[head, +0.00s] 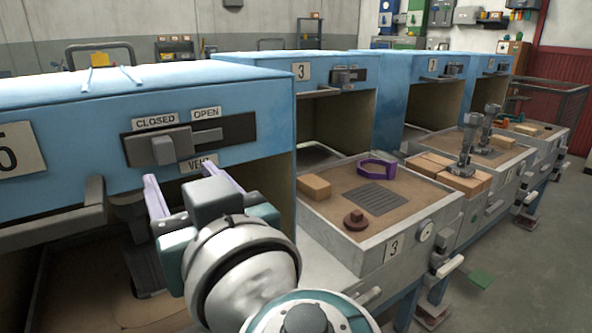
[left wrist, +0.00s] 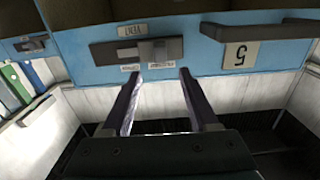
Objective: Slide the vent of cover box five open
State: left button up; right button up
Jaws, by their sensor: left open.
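Cover box five (head: 60,110) is the blue box at the near left, with its number 5 plate (head: 18,148) cut by the picture edge. Its vent slider (head: 172,147) is a grey block in a dark slot (head: 235,132). It sits on the left, under the CLOSED label (head: 155,121); the OPEN label (head: 206,112) is to its right. My left gripper (head: 178,172) is open and empty, its pale purple fingers just in front of and below the slider. The left wrist view, upside down, shows the slider (left wrist: 152,50) between and beyond both fingertips (left wrist: 159,73). Contact cannot be told.
A grey handle bar (head: 55,218) sticks out below the number plate, left of the gripper. Box three (head: 330,73) stands to the right, with a sand tray (head: 400,242) holding a purple ring (head: 377,168) and a brown knob (head: 355,219). More blue boxes stand beyond.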

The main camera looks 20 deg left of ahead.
aim_at(166, 152)
pick_arm(q)
jog(key=p+x, duration=0.2)
jog(key=x, duration=0.7)
jog(key=shift+r, duration=0.1)
jog(key=shift+w+a, duration=0.25)
jog(key=shift+a, duration=0.1)
jog(key=shift+c, duration=0.2)
grip_shut()
dwell(0.6)
